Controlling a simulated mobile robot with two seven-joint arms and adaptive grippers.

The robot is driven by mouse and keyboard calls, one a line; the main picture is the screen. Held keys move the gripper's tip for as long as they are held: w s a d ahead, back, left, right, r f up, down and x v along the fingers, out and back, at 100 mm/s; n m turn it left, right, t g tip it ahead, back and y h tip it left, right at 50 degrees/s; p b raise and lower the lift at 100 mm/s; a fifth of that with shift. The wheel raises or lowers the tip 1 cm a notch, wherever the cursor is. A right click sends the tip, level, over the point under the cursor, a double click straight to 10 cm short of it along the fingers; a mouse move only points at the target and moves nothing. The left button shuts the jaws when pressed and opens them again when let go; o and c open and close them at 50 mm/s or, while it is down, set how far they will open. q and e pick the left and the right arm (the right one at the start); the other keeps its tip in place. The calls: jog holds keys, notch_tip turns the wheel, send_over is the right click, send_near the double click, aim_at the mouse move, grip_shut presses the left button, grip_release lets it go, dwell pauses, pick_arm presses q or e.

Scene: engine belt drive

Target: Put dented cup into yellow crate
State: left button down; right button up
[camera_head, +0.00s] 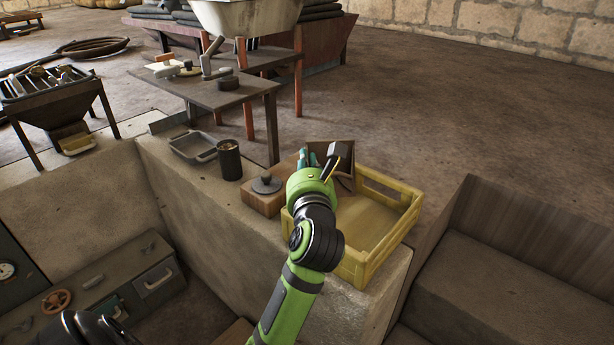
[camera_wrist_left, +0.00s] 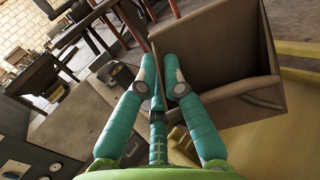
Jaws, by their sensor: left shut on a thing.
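My left gripper (camera_head: 325,162) is shut on a brown, square-sided vessel that I take to be the dented cup (camera_head: 346,182). In the left wrist view the cup (camera_wrist_left: 218,52) is tilted, with its open inside showing, and the teal fingers (camera_wrist_left: 174,82) close on its near wall. A dent cannot be made out. The gripper holds the cup over the back left part of the yellow crate (camera_head: 374,262). The crate stands on the stone ledge, and its visible floor is bare. Its left part is hidden by my arm. My right gripper is not in view.
A wooden block with a grey lidded piece (camera_head: 266,187) stands just left of the crate. A dark can (camera_head: 229,160) and a grey tray (camera_head: 193,147) are farther left on the ledge. A small table (camera_head: 205,93) stands behind. The ledge drops off in front and right.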

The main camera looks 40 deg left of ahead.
pick_arm(q)
jog(key=shift+f, duration=1.45)
jog(key=shift+f+b, duration=0.15)
jog(key=shift+b, duration=0.2)
jog(key=c, duration=1.4)
grip_release()
jog(key=shift+o, duration=0.2)
